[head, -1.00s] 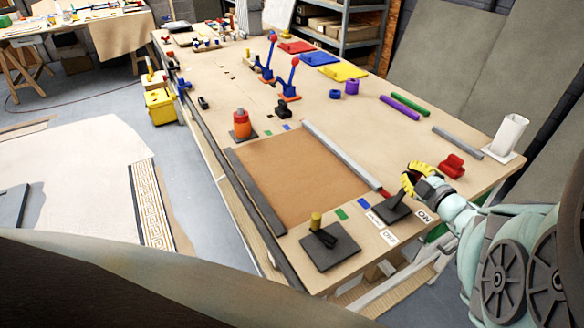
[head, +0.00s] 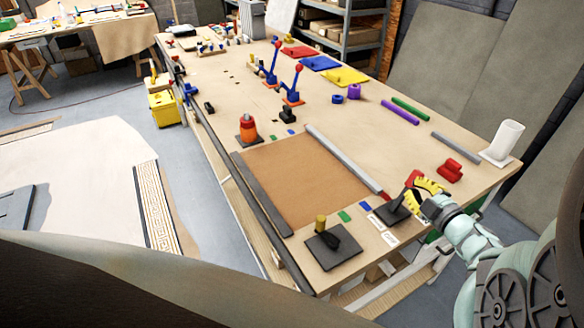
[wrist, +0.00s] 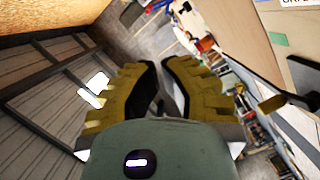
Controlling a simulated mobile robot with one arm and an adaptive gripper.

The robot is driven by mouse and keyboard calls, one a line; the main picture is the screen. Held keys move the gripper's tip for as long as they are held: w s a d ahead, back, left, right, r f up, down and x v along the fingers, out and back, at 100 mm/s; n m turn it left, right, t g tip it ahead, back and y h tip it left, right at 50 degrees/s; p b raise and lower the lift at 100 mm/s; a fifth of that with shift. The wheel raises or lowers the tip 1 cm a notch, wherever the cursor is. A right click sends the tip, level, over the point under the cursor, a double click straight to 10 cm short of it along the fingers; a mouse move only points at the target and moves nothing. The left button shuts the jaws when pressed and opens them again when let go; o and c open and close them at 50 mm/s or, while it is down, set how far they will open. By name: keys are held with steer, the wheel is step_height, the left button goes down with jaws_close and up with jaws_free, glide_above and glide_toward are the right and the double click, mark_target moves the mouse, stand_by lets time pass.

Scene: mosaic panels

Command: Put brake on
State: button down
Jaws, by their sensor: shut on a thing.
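The brake lever (head: 399,205) stands on a dark square plate (head: 383,213) at the table's near right corner, tilted up to the right. A red part (head: 413,177) shows at my gripper's fingers, perhaps its knob. My gripper (head: 420,192), with yellow fingers, is shut on the lever's upper end; the fingers hide much of it. In the wrist view, my yellow fingers (wrist: 159,95) frame a narrow gap, and the held part is hard to make out. An "OFF" label (head: 390,238) lies in front of the plate. The "ON" label is not visible now.
A second dark plate (head: 334,250) with a yellow-capped lever (head: 320,223) stands to the left. A red block (head: 450,171) and a white holder (head: 503,142) are behind my gripper. A brown panel (head: 305,180) lies between rails on the table.

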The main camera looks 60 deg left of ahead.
steer(key=shift+b+v, duration=0.45)
steer(key=shift+v, duration=1.95)
